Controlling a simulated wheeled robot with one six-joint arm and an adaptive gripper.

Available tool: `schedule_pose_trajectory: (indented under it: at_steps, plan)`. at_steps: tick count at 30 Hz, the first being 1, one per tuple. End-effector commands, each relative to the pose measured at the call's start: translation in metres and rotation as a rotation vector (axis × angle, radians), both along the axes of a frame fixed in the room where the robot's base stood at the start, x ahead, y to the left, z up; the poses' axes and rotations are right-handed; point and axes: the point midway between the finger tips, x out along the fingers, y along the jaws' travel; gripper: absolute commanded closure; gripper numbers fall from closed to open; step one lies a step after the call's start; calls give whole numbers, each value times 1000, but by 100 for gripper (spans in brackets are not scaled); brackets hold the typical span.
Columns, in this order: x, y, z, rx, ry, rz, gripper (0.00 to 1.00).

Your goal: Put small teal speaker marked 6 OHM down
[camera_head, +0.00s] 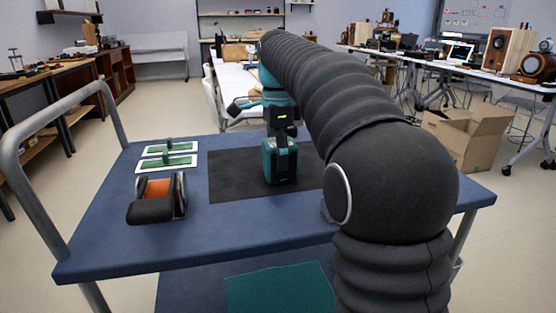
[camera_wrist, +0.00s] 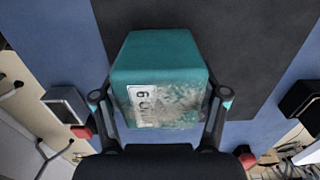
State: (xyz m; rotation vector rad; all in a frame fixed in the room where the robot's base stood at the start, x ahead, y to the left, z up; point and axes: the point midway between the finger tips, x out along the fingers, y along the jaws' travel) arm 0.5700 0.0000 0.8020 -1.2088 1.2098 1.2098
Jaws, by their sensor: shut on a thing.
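The small teal speaker (camera_head: 281,163) is upright over the dark mat (camera_head: 235,180) on the blue cart top. In the wrist view, the speaker (camera_wrist: 158,60) fills the middle, and a worn white label with 6 OHM shows on its face. My gripper (camera_head: 279,138) comes down from above and is shut on the speaker. In the wrist view, the fingers of my gripper (camera_wrist: 160,100) press on both sides of it. I cannot tell whether the speaker's base touches the mat. My arm hides the right part of the mat.
An orange and black rounded object (camera_head: 157,197) lies on the cart left of the mat. Two white-framed green pieces (camera_head: 167,161) lie behind it. A grey cart handle (camera_head: 52,190) rises at the left. An open cardboard box (camera_head: 468,138) stands on the floor at the right.

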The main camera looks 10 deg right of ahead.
Motion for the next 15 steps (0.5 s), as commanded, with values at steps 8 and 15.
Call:
schedule_pose_trajectory:
  at_steps: [8, 15]
  plan:
    - [0, 0, -2, 0, 1, 0, 25]
    - [0, 0, -1, 0, 1, 0, 3]
